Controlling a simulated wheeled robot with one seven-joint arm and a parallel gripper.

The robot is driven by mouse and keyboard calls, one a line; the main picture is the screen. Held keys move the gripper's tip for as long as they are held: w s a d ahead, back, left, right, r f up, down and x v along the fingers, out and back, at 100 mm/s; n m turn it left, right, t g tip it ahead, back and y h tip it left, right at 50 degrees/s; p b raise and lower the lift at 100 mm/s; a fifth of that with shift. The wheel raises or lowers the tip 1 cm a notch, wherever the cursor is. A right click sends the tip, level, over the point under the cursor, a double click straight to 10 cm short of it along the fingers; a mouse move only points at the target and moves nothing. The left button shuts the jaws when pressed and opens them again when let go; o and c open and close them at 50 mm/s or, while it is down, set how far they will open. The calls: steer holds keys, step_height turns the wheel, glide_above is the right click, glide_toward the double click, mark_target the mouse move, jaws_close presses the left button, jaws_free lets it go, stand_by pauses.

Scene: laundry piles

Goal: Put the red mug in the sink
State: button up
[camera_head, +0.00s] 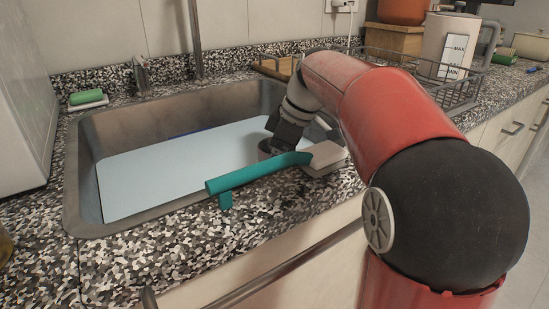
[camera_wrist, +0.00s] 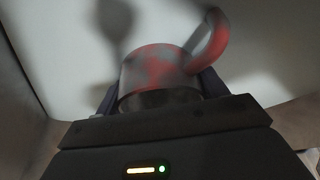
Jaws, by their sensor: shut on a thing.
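In the wrist view, the red mug (camera_wrist: 152,70), with grey patches, sits between the fingers of my gripper (camera_wrist: 160,92). Its red handle curves up on the right. My gripper is shut on the mug. In the head view, my gripper (camera_head: 284,135) reaches down over the front right part of the steel sink (camera_head: 84,190). The mug is mostly hidden there by my gripper and a teal handle. A pale surface fills the background behind the mug in the wrist view. I cannot tell whether the mug touches it.
A pale flat panel (camera_head: 170,168) lies in the sink. A teal-handled item (camera_head: 255,174) with a pale block-like end lies on the speckled counter (camera_head: 160,262) at the front rim. The faucet (camera_head: 195,40) stands behind. A wire rack (camera_head: 455,92) is at the right, a green sponge (camera_head: 86,97) at the left.

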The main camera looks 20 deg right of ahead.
steer(key=o, duration=0.7)
steer(key=shift+f, duration=0.15)
steer(key=o, duration=0.5)
steer(key=shift+c, duration=0.2)
steer(key=shift+r, duration=0.3)
steer(key=p+v, duration=0.1)
steer(key=v, duration=1.1)
steer(key=shift+p, duration=0.3)
steer(key=shift+f, duration=0.1)
